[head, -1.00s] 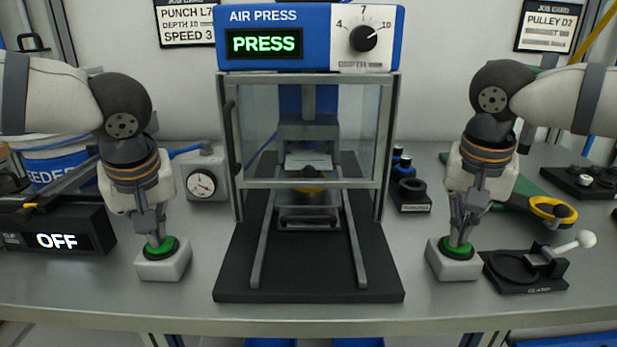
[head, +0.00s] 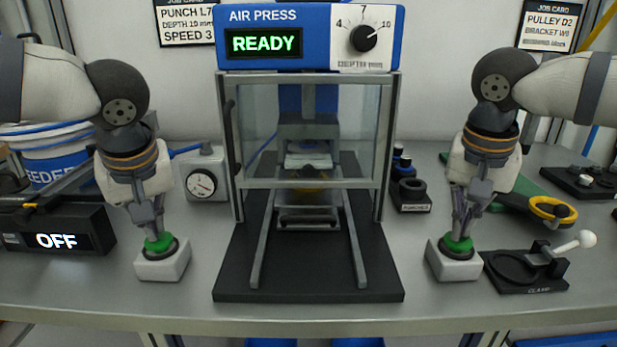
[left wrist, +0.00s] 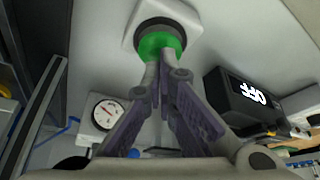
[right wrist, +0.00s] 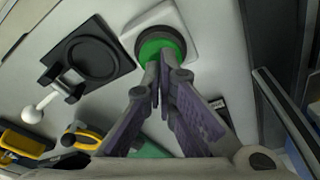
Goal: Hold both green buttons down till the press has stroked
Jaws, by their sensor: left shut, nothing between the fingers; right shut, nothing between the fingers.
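The air press (head: 312,38) stands in the middle, and its display (head: 263,43) reads READY in green. Its clear guard (head: 262,130) is down in front of the tooling. The left green button (head: 159,243) sits on a white box (head: 163,266); my left gripper (head: 157,236) is shut, its tips at the button top. The right green button (head: 457,243) sits on a white box (head: 453,268); my right gripper (head: 460,236) is shut, its tips at the button top. Both wrist views show the green caps (left wrist: 160,43) (right wrist: 160,48) standing proud; contact is hard to tell.
A clamp (head: 535,262) with a white knob lies right of the right button. A dial gauge (head: 204,182) stands behind the left button, and a black box reading OFF (head: 60,241) is at far left. The press's black base (head: 308,290) lies between the buttons.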

